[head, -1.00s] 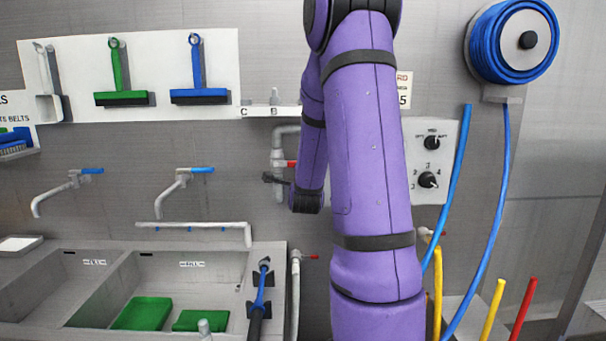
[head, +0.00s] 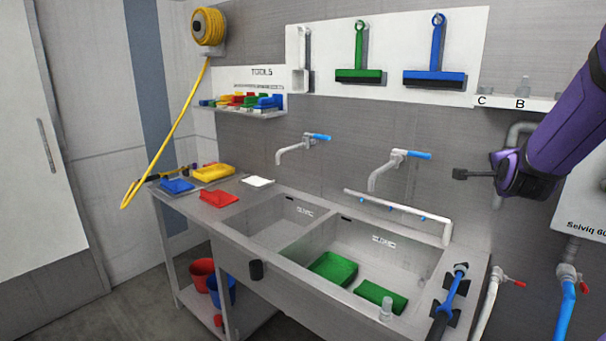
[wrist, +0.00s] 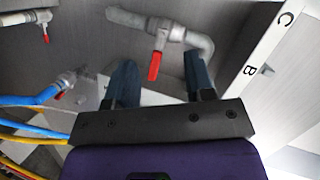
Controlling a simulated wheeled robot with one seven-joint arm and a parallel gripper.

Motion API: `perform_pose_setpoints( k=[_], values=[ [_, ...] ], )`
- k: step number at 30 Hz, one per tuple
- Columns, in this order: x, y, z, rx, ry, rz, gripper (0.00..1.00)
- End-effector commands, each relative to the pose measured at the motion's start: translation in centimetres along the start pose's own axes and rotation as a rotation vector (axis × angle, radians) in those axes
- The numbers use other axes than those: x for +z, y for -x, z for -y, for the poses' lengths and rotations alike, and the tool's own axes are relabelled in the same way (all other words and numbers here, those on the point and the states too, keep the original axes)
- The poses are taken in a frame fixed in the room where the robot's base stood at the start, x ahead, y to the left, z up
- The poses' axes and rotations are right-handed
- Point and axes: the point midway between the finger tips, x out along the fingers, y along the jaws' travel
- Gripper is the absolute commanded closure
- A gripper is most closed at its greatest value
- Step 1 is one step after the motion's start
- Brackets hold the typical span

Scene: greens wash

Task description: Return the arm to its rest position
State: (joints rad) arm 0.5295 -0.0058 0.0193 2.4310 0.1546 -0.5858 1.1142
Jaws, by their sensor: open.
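My gripper (head: 460,174) shows at the right of the head view, on the end of my purple arm. It is raised in the air in front of the wall, to the right of the sinks. In the wrist view my gripper (wrist: 160,85) has its two dark fingers spread apart with nothing between them. A grey pipe with a red-handled valve (wrist: 155,65) shows beyond the fingers; I cannot tell how far off it is. The rest of my arm runs out of the head view at the right edge.
Blue-handled taps (head: 400,160) and a labelled shelf (head: 500,102) jut from the wall near my arm. Blue hoses (wrist: 30,100) hang at left in the wrist view. Floor at lower left is clear.

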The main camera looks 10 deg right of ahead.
Motion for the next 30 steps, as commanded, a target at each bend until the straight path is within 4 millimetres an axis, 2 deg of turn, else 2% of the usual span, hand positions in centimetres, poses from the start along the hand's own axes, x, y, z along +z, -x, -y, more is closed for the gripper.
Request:
perform_pose_setpoints(
  k=[1, 6, 13, 17, 21, 25, 30],
  values=[
    [1.6, 1.7, 1.1, 0.017, 0.073, 0.058, 0.51],
    [6.2, 7.5, 2.5, 0.088, 0.354, 0.257, 0.51],
    [10.2, 16.8, 2.4, 0.13, 0.757, 0.53, 0.51],
    [11.2, 22.5, 1.4, 0.128, 0.993, 0.686, 0.51],
    [11.2, 28.1, -0.3, 0.112, 1.228, 0.842, 0.51],
    [10.7, 31.8, -1.8, 0.093, 1.391, 0.953, 0.51],
    [10.1, 34.1, -2.9, 0.082, 1.498, 1.028, 0.51]
  ],
)
